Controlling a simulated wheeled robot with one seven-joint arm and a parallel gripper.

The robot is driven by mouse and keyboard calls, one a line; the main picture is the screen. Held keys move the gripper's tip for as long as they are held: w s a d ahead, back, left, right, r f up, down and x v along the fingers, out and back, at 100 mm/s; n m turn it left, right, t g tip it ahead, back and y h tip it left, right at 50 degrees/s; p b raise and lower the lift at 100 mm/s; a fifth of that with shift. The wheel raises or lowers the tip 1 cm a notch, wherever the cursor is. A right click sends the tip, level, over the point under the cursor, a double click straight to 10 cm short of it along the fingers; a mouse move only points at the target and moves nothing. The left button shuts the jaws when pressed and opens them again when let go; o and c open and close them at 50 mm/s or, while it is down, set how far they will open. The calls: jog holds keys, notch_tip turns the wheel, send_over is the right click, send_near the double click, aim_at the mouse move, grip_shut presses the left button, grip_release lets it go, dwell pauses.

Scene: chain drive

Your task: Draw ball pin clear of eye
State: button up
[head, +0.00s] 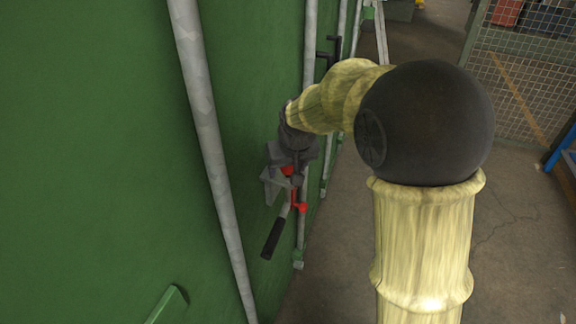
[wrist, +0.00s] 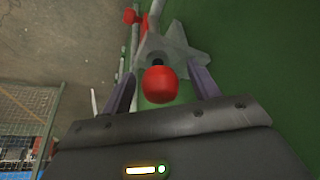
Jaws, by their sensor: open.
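A red ball (wrist: 159,84) sits between the two fingers of my gripper (wrist: 160,88) in the wrist view. The fingers stand open on either side, with a gap to the ball visible on both sides. Behind the ball is a grey bracket (wrist: 178,45); the pin's shank and its fit in the eye are mostly hidden. In the head view the red ball (head: 288,171) shows just below my dark gripper (head: 293,162), against the grey bracket (head: 272,185). A second red ball (head: 301,207) sits lower, also seen at the top of the wrist view (wrist: 130,15).
A lever with a black grip (head: 272,238) hangs below the bracket. A vertical grey pipe (head: 208,135) runs down the green wall (head: 110,150), with thinner pipes behind the bracket. A mesh fence (head: 522,85) stands at the right. The concrete floor (head: 510,240) looks clear.

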jog(key=c, duration=1.2)
jog(key=shift+r+p, duration=5.8)
jog(key=shift+r, duration=1.75)
